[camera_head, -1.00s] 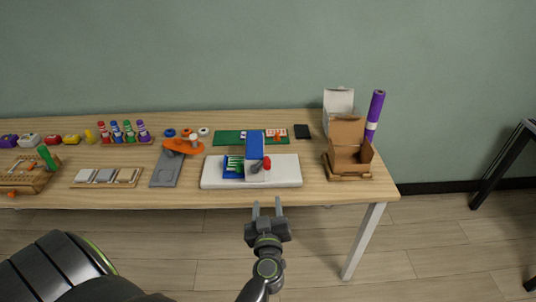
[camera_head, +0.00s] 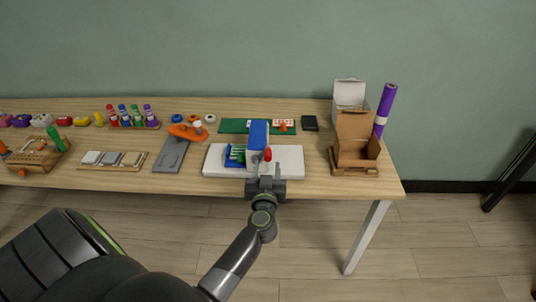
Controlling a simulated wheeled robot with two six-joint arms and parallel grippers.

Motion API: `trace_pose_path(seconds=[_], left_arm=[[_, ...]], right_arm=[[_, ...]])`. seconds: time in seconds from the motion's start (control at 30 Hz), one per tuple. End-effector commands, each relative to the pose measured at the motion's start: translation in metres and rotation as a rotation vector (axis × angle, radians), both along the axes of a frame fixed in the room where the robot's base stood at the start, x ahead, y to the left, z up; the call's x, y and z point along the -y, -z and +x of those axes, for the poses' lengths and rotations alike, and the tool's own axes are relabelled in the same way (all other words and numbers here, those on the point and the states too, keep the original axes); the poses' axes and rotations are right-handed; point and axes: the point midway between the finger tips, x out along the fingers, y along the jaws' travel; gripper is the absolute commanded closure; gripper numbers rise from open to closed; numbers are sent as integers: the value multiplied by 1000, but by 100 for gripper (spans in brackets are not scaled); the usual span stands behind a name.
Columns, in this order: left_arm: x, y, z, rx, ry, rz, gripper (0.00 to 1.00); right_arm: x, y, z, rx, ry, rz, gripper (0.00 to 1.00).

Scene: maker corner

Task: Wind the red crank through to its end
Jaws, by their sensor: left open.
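The red crank (camera_head: 267,154) shows as a small red knob on the front right of a blue and white machine. The machine's blue body (camera_head: 257,134) stands on a white base plate (camera_head: 292,160) near the table's front edge. My left gripper (camera_head: 266,172) is open, just in front of and below the red crank, with its fingers pointing at the machine. The fingers overlap the front of the base plate in the picture, and I cannot tell whether they touch the crank. The crank's arm is mostly hidden. My right gripper is not in view.
The wooden table (camera_head: 230,188) holds an orange crank device on a grey plate (camera_head: 171,156) to the left and an open cardboard box (camera_head: 357,150) to the right. A green board (camera_head: 233,126) lies behind the machine. Several coloured bottles stand at the back left.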

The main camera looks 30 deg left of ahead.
Motion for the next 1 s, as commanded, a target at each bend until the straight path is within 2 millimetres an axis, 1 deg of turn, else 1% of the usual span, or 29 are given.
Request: trace_pose_path(seconds=[0.03,0.1,0.3,0.47,0.73,0.77,1.0], left_arm=[[-6,-1,11,3,0,5,55],[-13,0,22,2,1,3,55],[-28,1,46,0,0,1,55],[-33,0,55,0,0,0,55],[-33,0,56,1,0,-1,55],[-34,0,56,1,0,-1,56],[-33,0,55,1,0,-1,88]], right_arm=[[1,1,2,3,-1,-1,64],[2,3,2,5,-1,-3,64],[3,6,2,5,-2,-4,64],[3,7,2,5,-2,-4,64],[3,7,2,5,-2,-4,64],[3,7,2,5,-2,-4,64],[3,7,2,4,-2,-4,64]])
